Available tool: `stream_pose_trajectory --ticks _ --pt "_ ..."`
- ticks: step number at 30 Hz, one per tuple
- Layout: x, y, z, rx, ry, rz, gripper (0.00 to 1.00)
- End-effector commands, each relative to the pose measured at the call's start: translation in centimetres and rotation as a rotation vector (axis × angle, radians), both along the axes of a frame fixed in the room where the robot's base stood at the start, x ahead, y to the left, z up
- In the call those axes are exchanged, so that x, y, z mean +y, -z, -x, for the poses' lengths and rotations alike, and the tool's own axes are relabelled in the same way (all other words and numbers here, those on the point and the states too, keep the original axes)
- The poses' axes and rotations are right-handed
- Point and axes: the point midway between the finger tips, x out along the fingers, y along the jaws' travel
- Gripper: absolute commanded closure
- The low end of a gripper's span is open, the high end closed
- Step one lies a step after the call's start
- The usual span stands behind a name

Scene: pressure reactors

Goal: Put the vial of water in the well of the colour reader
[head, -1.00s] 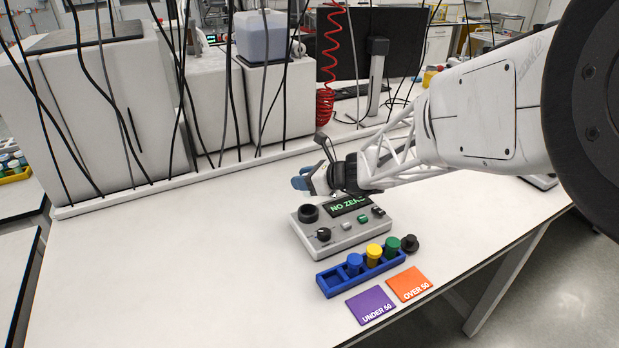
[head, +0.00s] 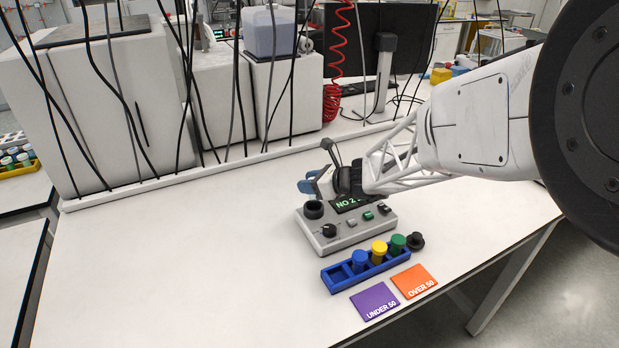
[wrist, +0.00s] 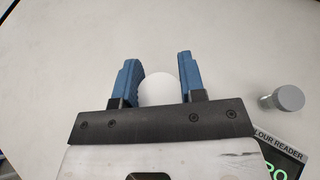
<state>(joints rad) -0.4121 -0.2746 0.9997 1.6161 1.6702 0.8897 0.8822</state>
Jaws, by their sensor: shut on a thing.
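My gripper (head: 320,183) is just behind the colour reader in the head view. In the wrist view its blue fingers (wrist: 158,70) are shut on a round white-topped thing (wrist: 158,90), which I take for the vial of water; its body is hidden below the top. The vial cannot be made out in the head view. The grey colour reader (head: 340,238) sits on the bench, with its dark ring-shaped well (head: 313,209) at its back left. The well looks empty. The screen (head: 350,203) reads "NO ZERO", partly covered by my gripper.
A blue rack (head: 338,283) in front of the reader holds blue-, yellow- and green-capped vials. A black cap-like piece (head: 415,241) stands at its right end. Purple (head: 375,301) and orange (head: 414,281) cards lie in front. A grey-topped cylinder (wrist: 290,98) stands near the reader. The left bench is clear.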

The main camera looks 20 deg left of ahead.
Motion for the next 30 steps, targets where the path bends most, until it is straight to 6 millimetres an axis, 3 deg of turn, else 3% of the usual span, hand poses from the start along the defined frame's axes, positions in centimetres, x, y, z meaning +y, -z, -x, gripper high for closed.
stream_pose_trajectory --ticks 9,30 --pt "0.0 1.1 -0.03 -0.001 0.001 -0.001 0.86" --pt "0.02 1.2 0.02 0.0 0.0 0.0 0.86"
